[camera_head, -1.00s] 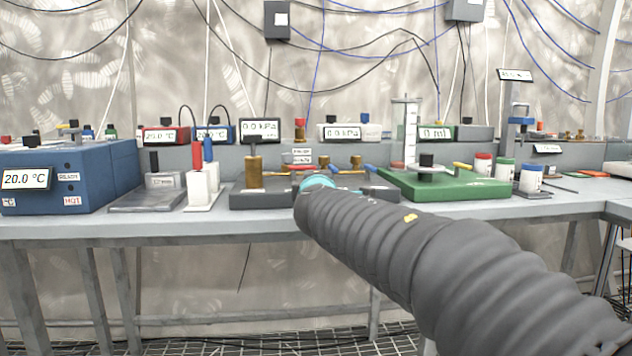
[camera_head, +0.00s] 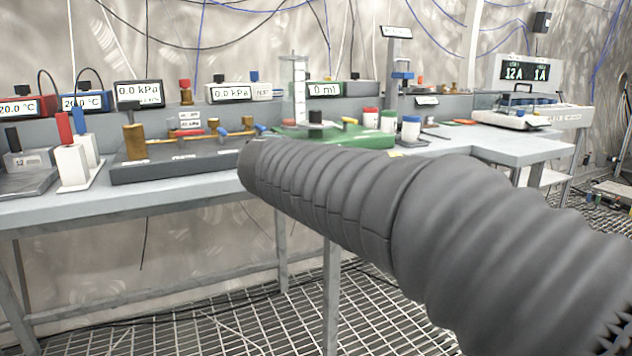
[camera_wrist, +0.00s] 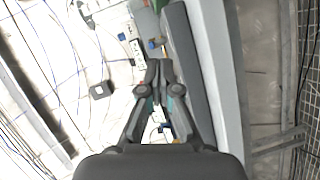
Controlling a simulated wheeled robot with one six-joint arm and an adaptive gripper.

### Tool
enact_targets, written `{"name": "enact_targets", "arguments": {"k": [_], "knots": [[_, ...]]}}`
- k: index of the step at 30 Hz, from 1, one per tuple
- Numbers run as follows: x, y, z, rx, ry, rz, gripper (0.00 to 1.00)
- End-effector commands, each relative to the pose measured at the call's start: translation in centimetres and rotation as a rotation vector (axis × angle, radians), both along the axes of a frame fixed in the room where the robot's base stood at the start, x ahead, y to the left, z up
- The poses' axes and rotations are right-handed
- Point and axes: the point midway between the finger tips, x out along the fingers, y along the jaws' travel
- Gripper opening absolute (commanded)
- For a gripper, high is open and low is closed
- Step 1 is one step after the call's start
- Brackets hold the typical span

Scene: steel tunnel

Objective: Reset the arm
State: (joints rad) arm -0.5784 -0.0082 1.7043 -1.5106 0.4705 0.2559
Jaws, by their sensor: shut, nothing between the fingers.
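My arm, in a dark ribbed sleeve, reaches from the lower right of the head view toward the workbench (camera_head: 200,198). Its far end is in front of the bench, near the green tray (camera_head: 372,139) and the black base with brass fittings (camera_head: 185,165). My gripper is hidden behind the sleeve in the head view. In the wrist view my gripper (camera_wrist: 159,64) is shut, its fingertips together with nothing between them. Bench equipment shows beyond the fingertips, small and tilted.
The bench holds red and blue handled white blocks (camera_head: 72,165), a clear measuring cylinder (camera_head: 299,90) and several lidded jars. A second table section (camera_head: 515,148) with a display reading 12A and 1A (camera_head: 527,70) stands at right. Open grating floor (camera_head: 255,325) lies in front.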

Motion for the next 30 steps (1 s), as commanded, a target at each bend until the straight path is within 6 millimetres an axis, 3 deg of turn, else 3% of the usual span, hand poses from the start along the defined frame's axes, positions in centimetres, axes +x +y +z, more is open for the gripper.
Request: {"name": "enact_targets", "arguments": {"k": [1, 6, 8, 12, 15, 19, 24, 30], "knots": [[-0.9, -3.5, 0.2, 0.047, 0.039, -0.065, 0.0], [-5.2, -13.4, -2.4, 0.225, 0.199, -0.276, 0.0], [-7.3, -16.5, -3.7, 0.291, 0.258, -0.35, 0.0], [-13.4, -22.5, -7.2, 0.462, 0.405, -0.52, 0.0], [-18.4, -25.3, -10.1, 0.598, 0.513, -0.631, 0.0], [-24.8, -26.9, -13.8, 0.778, 0.649, -0.75, 0.0], [-30.9, -26.5, -17.5, 0.973, 0.786, -0.837, 0.0], [-33.6, -25.5, -19.3, 1.077, 0.856, -0.867, 0.0]]}}
